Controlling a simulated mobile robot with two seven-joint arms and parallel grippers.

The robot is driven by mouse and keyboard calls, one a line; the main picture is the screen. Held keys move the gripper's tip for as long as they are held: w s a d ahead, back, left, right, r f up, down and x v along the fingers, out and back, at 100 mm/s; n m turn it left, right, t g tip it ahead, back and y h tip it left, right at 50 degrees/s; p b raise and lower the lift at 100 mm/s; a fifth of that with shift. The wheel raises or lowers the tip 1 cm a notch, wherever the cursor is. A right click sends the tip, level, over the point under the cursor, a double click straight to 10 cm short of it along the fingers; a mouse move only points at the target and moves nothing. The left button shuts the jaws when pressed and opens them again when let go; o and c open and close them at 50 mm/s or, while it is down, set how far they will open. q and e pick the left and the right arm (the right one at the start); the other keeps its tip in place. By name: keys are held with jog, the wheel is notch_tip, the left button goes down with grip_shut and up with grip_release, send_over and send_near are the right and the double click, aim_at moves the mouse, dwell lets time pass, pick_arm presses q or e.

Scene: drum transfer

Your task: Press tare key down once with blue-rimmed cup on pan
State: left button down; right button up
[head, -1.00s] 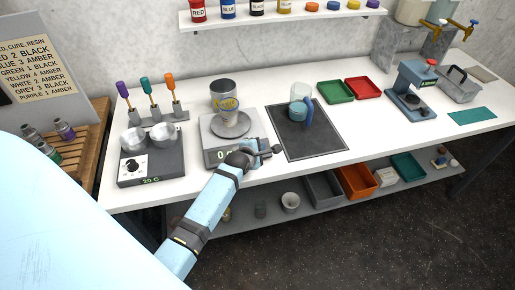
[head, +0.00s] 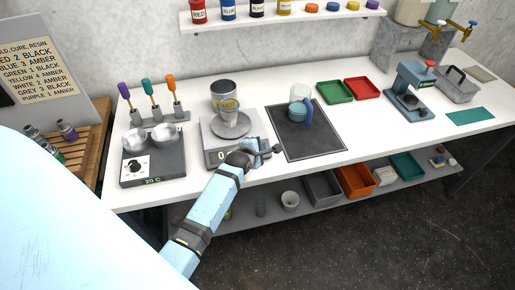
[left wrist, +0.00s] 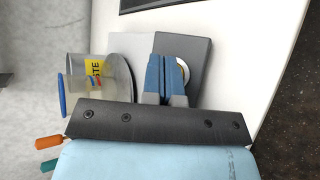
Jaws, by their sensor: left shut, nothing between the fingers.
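The scale (head: 211,142) stands on the white table, with a round pan (head: 236,130) on top. A clear cup (head: 229,110) is on the pan; its blue rim shows in the left wrist view (left wrist: 62,97). My left gripper (head: 266,151) is shut and empty at the scale's front right, covering part of the display (head: 221,156), where a 0 shows. In the left wrist view its blue fingers (left wrist: 167,72) lie over the scale's front panel. A round white-edged key (left wrist: 184,70) is partly hidden behind them; contact cannot be told. My right gripper is not in view.
A metal waste can (head: 222,88) stands behind the cup. A hotplate (head: 153,168) with two bowls is at the left. A dark mat (head: 310,142) with a clear jug (head: 298,95) is at the right. Green (head: 335,92) and red (head: 362,88) trays lie farther back.

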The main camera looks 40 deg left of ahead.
pick_arm(q)
jog(key=r, duration=0.1)
jog(key=s+d+r, duration=0.1)
jog(key=r, duration=0.2)
jog(key=shift+s+d+r+p, duration=0.1)
jog(key=shift+s+d+p, duration=0.1)
jog(key=shift+d+p, duration=0.15)
jog(key=s+d+f+m+h, duration=0.1)
jog(key=s+d+f+m, duration=0.1)
jog(key=s+d+m, duration=0.3)
jog(key=s+d+f+m+g+h, duration=0.1)
jog(key=s+d+m, duration=0.4)
jog(key=s+m, duration=0.7)
jog(key=s+d+f+m+h, duration=0.2)
jog(key=s+d+f+m, duration=0.2)
jog(key=s+m, duration=0.5)
jog(key=shift+s+d+f+m+g+h, duration=0.15)
jog(key=shift+d+f+m+g+h, duration=0.2)
jog(key=shift+d+h, duration=0.1)
